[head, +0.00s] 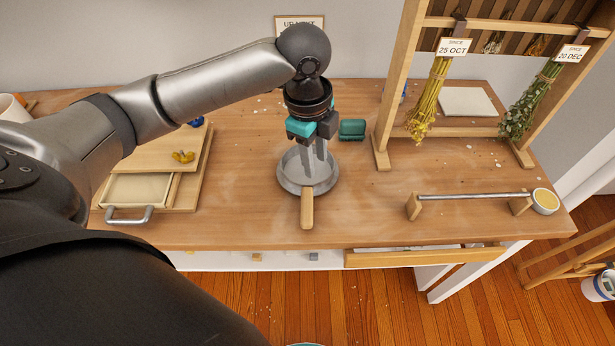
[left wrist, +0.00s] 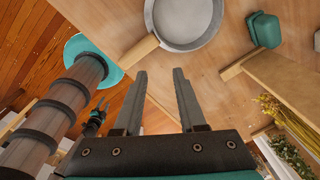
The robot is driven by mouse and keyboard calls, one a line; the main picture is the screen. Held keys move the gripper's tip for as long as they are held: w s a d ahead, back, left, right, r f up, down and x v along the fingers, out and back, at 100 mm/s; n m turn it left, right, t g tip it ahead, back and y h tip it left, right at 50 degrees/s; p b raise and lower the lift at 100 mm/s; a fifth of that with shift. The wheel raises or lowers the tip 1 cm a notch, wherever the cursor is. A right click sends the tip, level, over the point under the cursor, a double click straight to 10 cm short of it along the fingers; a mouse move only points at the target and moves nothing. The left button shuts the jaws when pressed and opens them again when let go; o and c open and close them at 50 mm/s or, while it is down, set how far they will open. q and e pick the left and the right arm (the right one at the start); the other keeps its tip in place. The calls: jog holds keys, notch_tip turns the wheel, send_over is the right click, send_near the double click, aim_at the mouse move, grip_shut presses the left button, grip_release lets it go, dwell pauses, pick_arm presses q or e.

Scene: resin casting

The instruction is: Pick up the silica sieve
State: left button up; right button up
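The silica sieve (head: 291,178) is a round, shallow grey metal pan with a wooden handle (head: 307,208). It lies on the workbench with the handle pointing to the front edge. My left gripper (head: 316,157) hangs over the pan and hides part of it. In the left wrist view the left gripper (left wrist: 160,72) is open with nothing between its fingers. There the sieve (left wrist: 186,42) lies beyond the fingertips, its handle (left wrist: 139,52) near the left finger and apart from it. A small dark gripper, seemingly my right one (left wrist: 98,113), shows there; its opening is unclear.
A teal block-like container (head: 352,129) stands behind the sieve at right. A wooden drawer box (head: 190,190) is at left. A wooden rack (head: 382,120) with hanging dried herbs and a metal bar on wooden ends (head: 470,196) are at right. The bench around the handle is clear.

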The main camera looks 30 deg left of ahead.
pick_arm(q)
jog(key=m+g, duration=0.1)
send_near(294, 182)
jog(key=f+b, duration=0.3)
jog(key=shift+d+f+y, duration=0.3)
jog(key=shift+f+y, duration=0.1)
notch_tip(294, 182, down, 5)
jog(key=shift+d+r+b, duration=0.1)
jog(key=shift+r+b, duration=0.05)
jog(key=shift+b, duration=0.95)
jog(key=shift+f, duration=0.3)
jog(key=shift+r, duration=0.1)
jog(key=shift+c, duration=0.6)
grip_shut()
pick_arm(e)
jog(key=f, duration=0.1)
jog(key=w+f, duration=0.1)
jog(key=f, duration=0.1)
jog(key=d+f, duration=0.1)
jog(key=f, duration=0.1)
jog(key=shift+w+f, duration=0.1)
jog(key=shift+w, duration=0.3)
jog(key=shift+s, duration=0.1)
